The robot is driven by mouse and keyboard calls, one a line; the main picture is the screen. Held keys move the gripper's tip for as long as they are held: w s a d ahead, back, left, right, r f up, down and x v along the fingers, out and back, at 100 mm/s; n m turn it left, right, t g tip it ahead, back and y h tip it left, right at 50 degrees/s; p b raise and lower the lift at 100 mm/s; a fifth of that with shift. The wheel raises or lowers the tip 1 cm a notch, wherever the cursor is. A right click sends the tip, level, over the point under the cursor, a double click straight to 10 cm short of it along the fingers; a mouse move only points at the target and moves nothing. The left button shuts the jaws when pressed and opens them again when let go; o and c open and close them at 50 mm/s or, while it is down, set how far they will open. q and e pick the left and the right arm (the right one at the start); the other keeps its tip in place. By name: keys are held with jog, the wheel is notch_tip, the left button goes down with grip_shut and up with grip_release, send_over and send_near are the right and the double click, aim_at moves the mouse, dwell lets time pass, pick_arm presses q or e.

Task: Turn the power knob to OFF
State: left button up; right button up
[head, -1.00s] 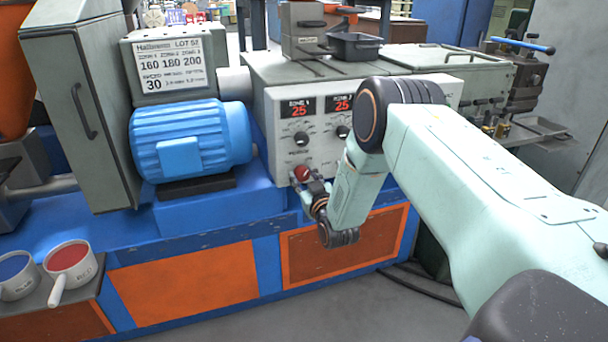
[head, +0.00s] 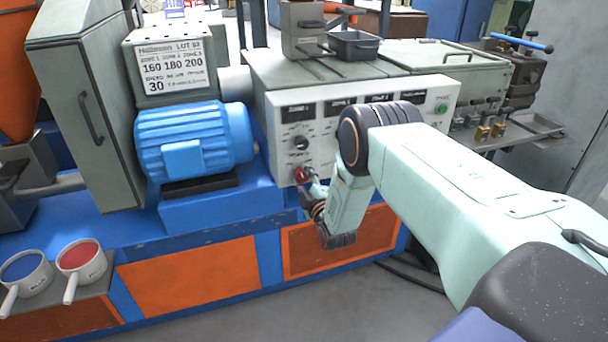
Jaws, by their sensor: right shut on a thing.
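The red power knob (head: 300,174) sits low on the left part of the pale control panel (head: 279,155). My right gripper (head: 306,181) is at the panel's front and shut on the red knob, hiding part of it. The knob's pointer and its markings are too small to read. The zone displays (head: 298,112) at the top of the panel are dark. My right arm crosses in front of the panel's right half and hides part of it. My left gripper is not in view.
A black dial (head: 300,143) is just above the red knob. A green button (head: 441,107) is at the panel's upper right. A blue motor (head: 193,142) stands to the left. Two pans, blue (head: 22,268) and red (head: 80,256), rest on a ledge at lower left.

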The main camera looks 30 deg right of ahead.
jog(key=n+p, duration=0.1)
jog(key=n, duration=0.3)
jog(key=shift+n+p, duration=0.3)
jog(key=shift+n, duration=0.1)
jog(key=shift+f+n, duration=0.1)
jog(key=shift+n, duration=0.2)
jog(key=o, duration=1.2)
jog(key=shift+s, duration=0.1)
jog(key=v, duration=1.2)
